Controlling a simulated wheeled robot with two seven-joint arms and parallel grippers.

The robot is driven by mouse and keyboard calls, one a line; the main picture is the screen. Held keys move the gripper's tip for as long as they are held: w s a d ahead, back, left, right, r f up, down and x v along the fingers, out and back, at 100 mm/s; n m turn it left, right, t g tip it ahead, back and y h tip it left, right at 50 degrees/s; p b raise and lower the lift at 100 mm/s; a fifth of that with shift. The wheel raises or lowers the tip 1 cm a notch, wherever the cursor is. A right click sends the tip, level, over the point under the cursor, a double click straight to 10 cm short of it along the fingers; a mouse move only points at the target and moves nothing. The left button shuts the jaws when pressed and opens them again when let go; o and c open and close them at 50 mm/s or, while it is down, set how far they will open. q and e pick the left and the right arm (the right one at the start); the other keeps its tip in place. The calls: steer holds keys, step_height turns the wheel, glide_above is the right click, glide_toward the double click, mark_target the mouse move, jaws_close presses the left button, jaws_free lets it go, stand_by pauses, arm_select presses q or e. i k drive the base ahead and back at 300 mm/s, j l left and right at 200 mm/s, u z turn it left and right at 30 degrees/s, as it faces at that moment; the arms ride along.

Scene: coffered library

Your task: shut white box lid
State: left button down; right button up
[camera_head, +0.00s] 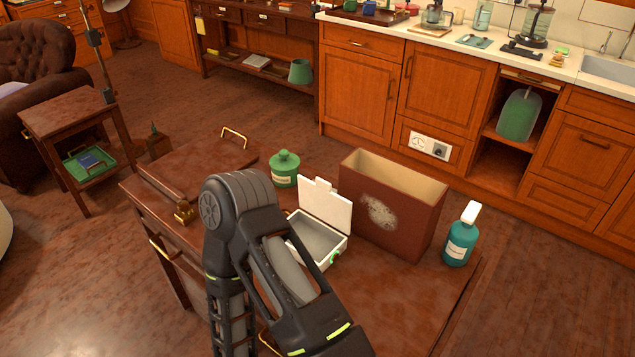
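The white box (318,240) stands on the brown wooden table, partly hidden behind my arm. Its lid (325,206) is open and stands nearly upright at the back, leaning slightly. The grey inside of the box shows and looks empty. A small green part (335,258) shows at its right front corner. One of my dark arms rises from the bottom edge, bends in front of the box's left side and runs down to the lower right. Neither gripper's fingers show in this view.
A tall open brown box (393,205) stands close behind and right of the white box. A green lidded jar (285,169) is behind left, and a teal bottle (460,236) near the right edge. A small brass object (184,211) lies left. The table's (410,300) front right is clear.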

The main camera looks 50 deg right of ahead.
mark_target(318, 200)
steer(key=k, duration=0.65)
steer(key=z, duration=1.85)
steer(key=k+j, duration=0.65)
steer(key=j, duration=0.15)
